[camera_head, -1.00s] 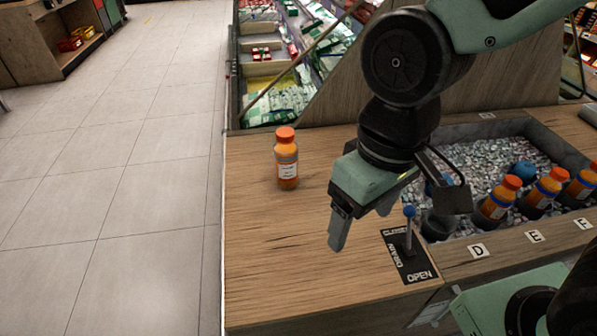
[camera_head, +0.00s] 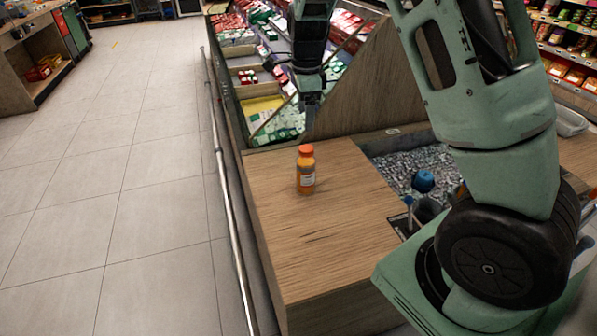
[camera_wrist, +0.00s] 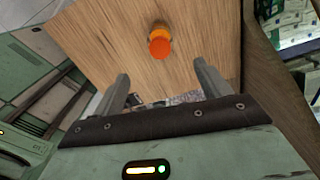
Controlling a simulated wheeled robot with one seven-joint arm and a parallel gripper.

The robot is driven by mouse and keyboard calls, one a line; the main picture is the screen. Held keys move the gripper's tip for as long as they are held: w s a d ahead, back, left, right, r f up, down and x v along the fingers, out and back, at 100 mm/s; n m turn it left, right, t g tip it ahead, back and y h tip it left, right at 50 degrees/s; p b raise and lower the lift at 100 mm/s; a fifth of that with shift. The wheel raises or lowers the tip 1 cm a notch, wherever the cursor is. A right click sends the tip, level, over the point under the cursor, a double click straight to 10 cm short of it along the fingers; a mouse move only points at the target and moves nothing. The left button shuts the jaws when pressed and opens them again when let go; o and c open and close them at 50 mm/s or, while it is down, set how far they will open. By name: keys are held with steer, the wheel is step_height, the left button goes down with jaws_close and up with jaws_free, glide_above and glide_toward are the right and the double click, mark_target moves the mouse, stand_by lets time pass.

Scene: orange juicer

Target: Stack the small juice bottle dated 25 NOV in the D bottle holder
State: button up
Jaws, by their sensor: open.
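A small orange juice bottle (camera_head: 306,172) with an orange cap and a pale label stands upright on the wooden counter. The date on its label is too small to read. In the wrist view its cap (camera_wrist: 159,46) shows beyond the fingers, roughly centred between them. My gripper (camera_head: 311,104) hangs pointing down above and beyond the bottle in the head view, apart from it. In the wrist view my gripper (camera_wrist: 160,80) is open with nothing between its fingers. The D bottle holder and its label are hidden behind my arm in the head view; a dark cup-shaped holder (camera_head: 427,210) shows beside my arm.
The wooden counter (camera_head: 330,235) is clear around the bottle. A basin of ice (camera_head: 405,172) with a blue round object (camera_head: 424,180) lies to the right. A metal rail (camera_head: 228,205) runs along the left side.

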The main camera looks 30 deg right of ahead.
mark_target(307, 148)
step_height(307, 148, down, 9)
steer(key=shift+r, duration=0.15)
steer(key=shift+s+d+f+p, duration=0.1)
steer(key=shift+f+p, duration=0.2)
steer(key=shift+f, duration=1.05)
steer(key=shift+s+d+f+p, duration=0.1)
steer(key=shift+f+p, duration=0.15)
steer(key=shift+f, duration=1.1)
steer(key=shift+c, duration=0.4)
steer(key=c, duration=1.5)
jaws_close()
steer(key=shift+r, duration=0.15)
